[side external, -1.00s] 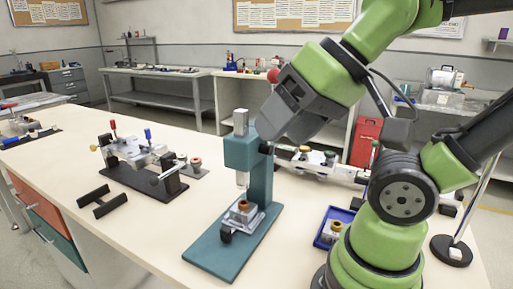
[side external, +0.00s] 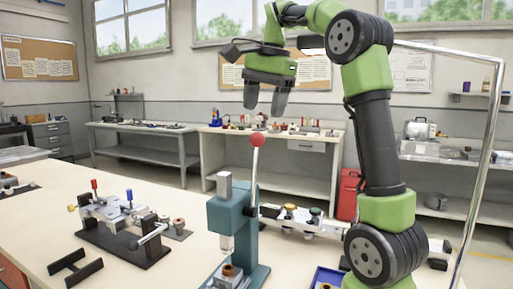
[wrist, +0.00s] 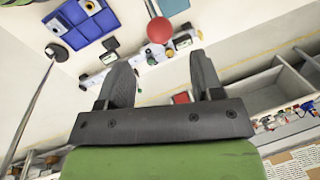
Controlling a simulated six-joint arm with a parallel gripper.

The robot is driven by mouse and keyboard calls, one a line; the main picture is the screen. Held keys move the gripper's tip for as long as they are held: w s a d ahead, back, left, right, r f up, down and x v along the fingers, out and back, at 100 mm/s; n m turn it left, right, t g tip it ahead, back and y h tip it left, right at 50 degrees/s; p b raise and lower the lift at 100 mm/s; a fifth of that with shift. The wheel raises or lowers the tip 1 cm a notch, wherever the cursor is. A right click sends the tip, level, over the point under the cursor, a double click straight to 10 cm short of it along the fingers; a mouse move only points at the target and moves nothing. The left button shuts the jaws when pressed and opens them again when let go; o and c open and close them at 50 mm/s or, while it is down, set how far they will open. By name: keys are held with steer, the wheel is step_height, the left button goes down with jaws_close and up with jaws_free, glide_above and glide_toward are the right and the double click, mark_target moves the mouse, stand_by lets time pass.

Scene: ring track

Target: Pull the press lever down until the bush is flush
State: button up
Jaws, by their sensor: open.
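The teal press (side external: 228,212) stands on the bench in the side view, with a silver ram (side external: 227,243) pointing down. Its lever (side external: 255,175) stands nearly upright and ends in a red ball (side external: 257,140). The copper-coloured bush (side external: 229,271) sits under the ram, apart from it; the frame's lower edge cuts off the press base. My gripper (side external: 265,108) is open and empty, raised above the ball with its fingers pointing down. In the wrist view, the red ball (wrist: 160,30) shows beyond the open fingers of my gripper (wrist: 160,75), not between them.
A clamp fixture (side external: 120,220) with red and blue handles stands left of the press. A rail with yellow and green knobs (side external: 303,217) lies behind it at right. A blue tray (side external: 328,278) lies near my arm's base. The air around the ball looks clear.

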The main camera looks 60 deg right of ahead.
mark_target(256, 147)
steer(key=f, duration=0.3)
steer(key=w+f, duration=0.1)
steer(key=f, duration=0.2)
steer(key=w+f, duration=0.1)
steer(key=f, duration=0.2)
steer(key=shift+d+f, duration=0.15)
steer(key=shift+f, duration=0.1)
steer(key=shift+c, duration=0.3)
jaws_close()
